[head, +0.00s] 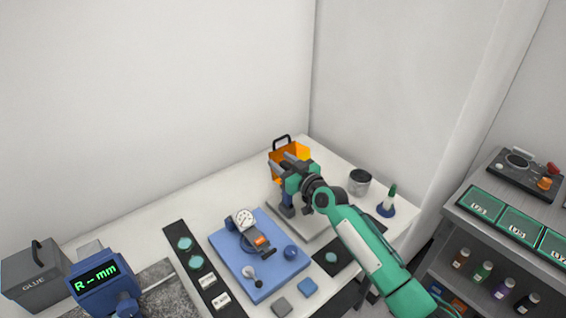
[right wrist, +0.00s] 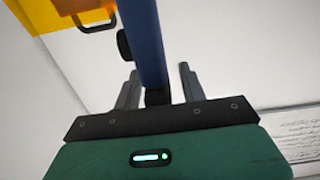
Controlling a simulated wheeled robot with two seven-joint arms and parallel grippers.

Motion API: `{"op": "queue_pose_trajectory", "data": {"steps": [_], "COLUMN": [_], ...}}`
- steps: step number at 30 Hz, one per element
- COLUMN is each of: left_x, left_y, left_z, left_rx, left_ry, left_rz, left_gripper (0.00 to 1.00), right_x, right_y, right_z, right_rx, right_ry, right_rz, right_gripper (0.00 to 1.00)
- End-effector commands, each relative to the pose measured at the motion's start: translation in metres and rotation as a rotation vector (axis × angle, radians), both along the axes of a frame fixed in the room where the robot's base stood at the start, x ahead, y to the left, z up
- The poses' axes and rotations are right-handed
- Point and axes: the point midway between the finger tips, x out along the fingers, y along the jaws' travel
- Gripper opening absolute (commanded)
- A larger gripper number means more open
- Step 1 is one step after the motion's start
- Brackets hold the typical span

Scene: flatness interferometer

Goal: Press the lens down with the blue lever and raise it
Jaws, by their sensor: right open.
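My right gripper (head: 283,164) is open over the instrument on the grey plate (head: 316,220) at the back of the table. In the right wrist view its two grey fingers (right wrist: 160,88) stand either side of a blue bar (right wrist: 147,40) with a dark knob. I cannot tell whether this bar is the blue lever or the instrument's column, or whether the fingers touch it. The instrument's blue lower part (head: 286,205) shows below the gripper. No lens shows under it; the gripper and arm hide much of that area. My left gripper is not in view.
An orange bin (head: 302,151) with a black handle stands behind the gripper. A metal cup (head: 359,182) and a green-tipped bottle (head: 388,200) stand to the right. A blue plate with a dial gauge (head: 245,222) lies front left; teal discs (head: 184,243) lie on a black strip.

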Motion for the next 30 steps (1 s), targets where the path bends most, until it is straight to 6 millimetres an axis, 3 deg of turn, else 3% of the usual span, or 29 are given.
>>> {"op": "queue_pose_trajectory", "data": {"steps": [3, 9, 20, 30], "left_x": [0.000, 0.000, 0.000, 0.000], "left_y": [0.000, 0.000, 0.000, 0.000], "left_z": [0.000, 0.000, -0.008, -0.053], "left_rx": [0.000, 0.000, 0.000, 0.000], "left_ry": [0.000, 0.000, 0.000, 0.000], "left_rz": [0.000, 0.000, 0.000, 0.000], "left_gripper": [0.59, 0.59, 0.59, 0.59], "right_x": [0.000, 0.000, 0.003, 0.022], "right_y": [0.000, 0.000, -0.005, -0.031], "right_z": [0.000, 0.000, -0.003, -0.011], "right_rx": [0.000, 0.000, 0.022, 0.185], "right_ry": [0.000, 0.000, 0.016, 0.133], "right_rz": [0.000, 0.000, -0.001, -0.001], "right_gripper": [0.38, 0.00, 0.00, 0.00]}}
